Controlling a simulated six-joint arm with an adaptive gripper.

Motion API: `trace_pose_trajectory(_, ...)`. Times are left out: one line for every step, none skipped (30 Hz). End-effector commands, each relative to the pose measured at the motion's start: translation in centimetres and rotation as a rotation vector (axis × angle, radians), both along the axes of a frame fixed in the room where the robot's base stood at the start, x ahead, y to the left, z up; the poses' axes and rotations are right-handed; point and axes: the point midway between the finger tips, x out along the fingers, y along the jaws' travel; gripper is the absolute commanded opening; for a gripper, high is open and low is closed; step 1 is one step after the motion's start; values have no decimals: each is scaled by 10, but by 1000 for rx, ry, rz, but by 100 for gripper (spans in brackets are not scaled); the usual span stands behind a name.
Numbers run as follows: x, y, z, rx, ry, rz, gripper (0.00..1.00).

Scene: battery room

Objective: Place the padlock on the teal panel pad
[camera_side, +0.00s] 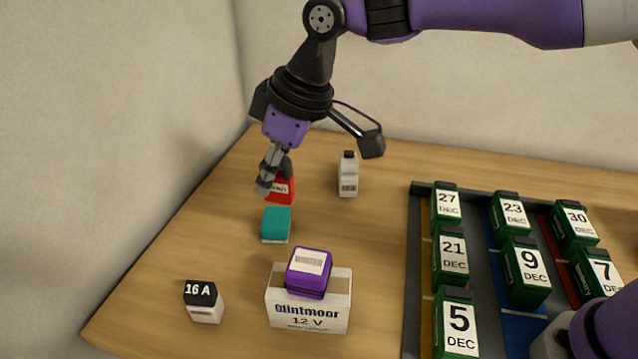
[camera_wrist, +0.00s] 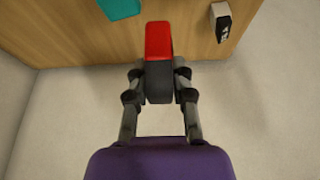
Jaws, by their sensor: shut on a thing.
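The padlock is a red body with a dark top; its red part (camera_side: 282,190) shows below and behind my fingers in the side view, with a pale label partly hidden. It also shows in the wrist view (camera_wrist: 158,42). My gripper (camera_side: 270,178) points down and is shut on its dark part, with one finger on each side in the wrist view (camera_wrist: 158,82). Whether the padlock touches the table I cannot tell. The teal panel pad (camera_side: 276,221) is a small teal-topped block just in front of the padlock, with nothing on it. Its teal top shows at the wrist view's upper edge (camera_wrist: 119,8).
A grey-white device (camera_side: 348,176) stands right of the padlock. In front are a black-and-white "16 A" block (camera_side: 203,302) and a purple block (camera_side: 308,272) on a white battery box (camera_side: 308,312). A dark tray (camera_side: 413,270) with several green dated blocks is at right. Walls border the table.

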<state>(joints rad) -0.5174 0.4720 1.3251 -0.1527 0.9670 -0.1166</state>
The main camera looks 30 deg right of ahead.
Motion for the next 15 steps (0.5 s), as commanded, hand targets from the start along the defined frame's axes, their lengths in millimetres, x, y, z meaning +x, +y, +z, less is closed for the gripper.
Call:
trace_pose_trajectory(-7, 16, 2, 4, -1, 11, 0)
trace_pose_trajectory(-10, 22, 3, 7, -1, 11, 0)
trace_pose_trajectory(-13, 30, 4, 10, -2, 13, 0)
trace_pose_trajectory(-16, 34, 4, 11, -2, 13, 0)
trace_pose_trajectory(-17, 37, 4, 12, -2, 13, 0)
trace_pose_trajectory(-17, 39, 3, 14, 0, 11, 0)
trace_pose_trajectory(-16, 40, 2, 14, 0, 10, 0)
trace_pose_trajectory(-13, 39, 0, 15, -1, 10, 0)
trace_pose_trajectory(-8, 36, -4, 15, 0, 9, 0)
trace_pose_trajectory(-3, 33, -8, 14, 1, 9, 0)
trace_pose_trajectory(3, 28, -12, 14, 2, 7, 0)
trace_pose_trajectory(11, 23, -18, 14, 3, 6, 0)
trace_pose_trajectory(18, 18, -23, 14, 2, 7, 0)
trace_pose_trajectory(25, 14, -28, 15, 2, 6, 0)
trace_pose_trajectory(33, 8, -34, 14, 2, 7, 0)
